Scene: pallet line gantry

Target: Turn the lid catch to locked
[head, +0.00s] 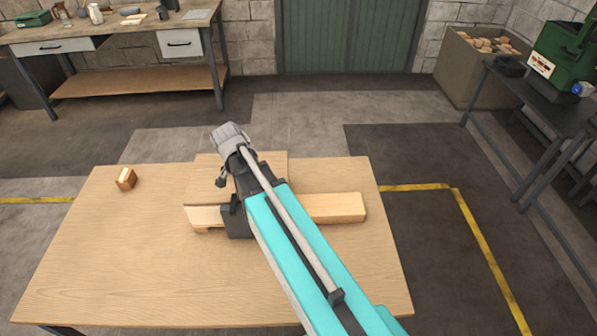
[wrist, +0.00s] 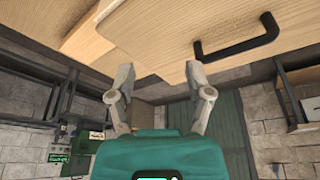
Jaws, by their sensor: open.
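A light wooden lid or panel with a black bar handle (wrist: 238,45) fills the upper part of the wrist view. My gripper (wrist: 159,72) is open below it, its two fingers apart and nothing between them. In the head view my turquoise arm crosses a flat wooden panel (head: 205,182) and a pale wooden bar (head: 338,207) on the table. I cannot pick out the lid catch in either view; my arm hides the middle of the wooden pieces. The gripper fingers do not show clearly in the head view.
A workbench (head: 130,40) stands behind left.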

